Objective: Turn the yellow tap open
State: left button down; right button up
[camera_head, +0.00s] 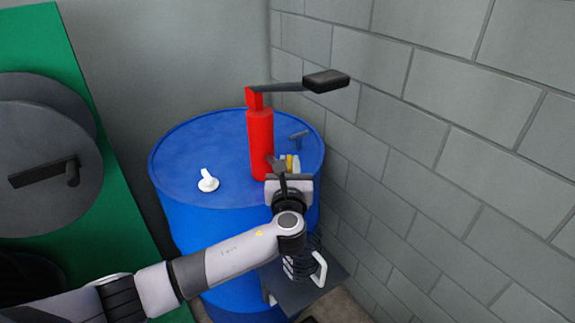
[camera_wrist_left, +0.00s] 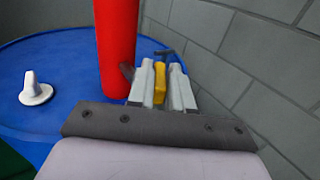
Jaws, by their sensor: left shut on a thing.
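The yellow tap (camera_head: 289,161) is a small upright piece at the right side of the blue drum's top, just right of the red pump. My left gripper (camera_head: 290,166) reaches it from the near side and is shut on it. In the left wrist view the yellow tap (camera_wrist_left: 159,84) shows between the two pale fingers (camera_wrist_left: 161,88). The fingers and wrist hide the tap's lower part, and I cannot tell how far it is turned. My right gripper is not in view.
The red pump (camera_head: 260,143) stands close left of my fingers, its black-ended handle (camera_head: 326,80) above. A white tap (camera_head: 207,181) sits left on the blue drum (camera_head: 187,150). A dark T-shaped piece (camera_head: 299,137) is just behind the fingers. A block wall (camera_head: 440,150) bounds the right.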

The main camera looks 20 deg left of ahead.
pick_arm(q)
jog(key=shift+w+d+n+g+y, duration=0.15)
jog(key=shift+n+g+y, duration=0.55)
jog(key=shift+n+y, duration=0.8)
jog(key=shift+r+y, duration=0.1)
jog(key=shift+y, duration=0.3)
jog(key=c, duration=1.1)
grip_release()
jog(key=shift+b+v, duration=0.3)
jog(key=shift+v, duration=3.35)
